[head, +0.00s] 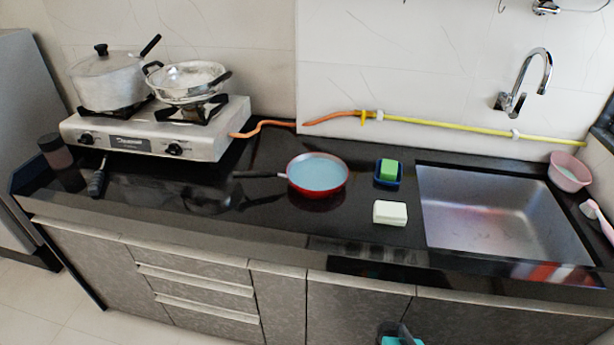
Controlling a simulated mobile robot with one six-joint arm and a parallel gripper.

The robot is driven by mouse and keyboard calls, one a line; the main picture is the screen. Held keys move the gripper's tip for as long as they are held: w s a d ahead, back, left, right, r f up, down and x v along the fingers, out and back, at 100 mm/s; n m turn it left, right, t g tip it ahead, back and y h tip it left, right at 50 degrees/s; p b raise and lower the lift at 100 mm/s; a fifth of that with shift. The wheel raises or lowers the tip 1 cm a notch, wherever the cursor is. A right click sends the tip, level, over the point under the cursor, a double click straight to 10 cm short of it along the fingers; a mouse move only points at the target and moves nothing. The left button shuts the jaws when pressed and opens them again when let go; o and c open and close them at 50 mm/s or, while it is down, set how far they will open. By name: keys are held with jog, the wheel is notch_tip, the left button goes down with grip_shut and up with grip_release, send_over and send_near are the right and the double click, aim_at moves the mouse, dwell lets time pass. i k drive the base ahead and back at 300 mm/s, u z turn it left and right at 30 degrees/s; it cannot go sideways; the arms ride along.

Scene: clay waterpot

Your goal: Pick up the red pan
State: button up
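The red pan (318,187) sits upright on the black countertop, near the middle of the head view. It has a red outside, a light blue inside and a dark handle (258,174) pointing left. Nothing touches the pan. A dark grey and teal part, which looks like the tip of my gripper (397,337), shows at the bottom edge, in front of the cabinets. It is low and well apart from the pan. Most of it is cut off, so its opening cannot be told.
A gas stove (160,136) with a lidded pot (105,80) and a silver pan (188,80) stands left. A sponge in a blue dish (389,172), a white block (390,212) and the sink (500,215) lie right. The counter's front edge is clear before the pan.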

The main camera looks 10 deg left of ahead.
aim_at(313, 175)
jog(key=z, duration=1.9)
jog(key=k, duration=0.15)
jog(key=u, duration=2.55)
jog(key=k, duration=0.15)
jog(key=u, duration=0.6)
jog(key=i, duration=0.6)
jog(key=u, duration=0.15)
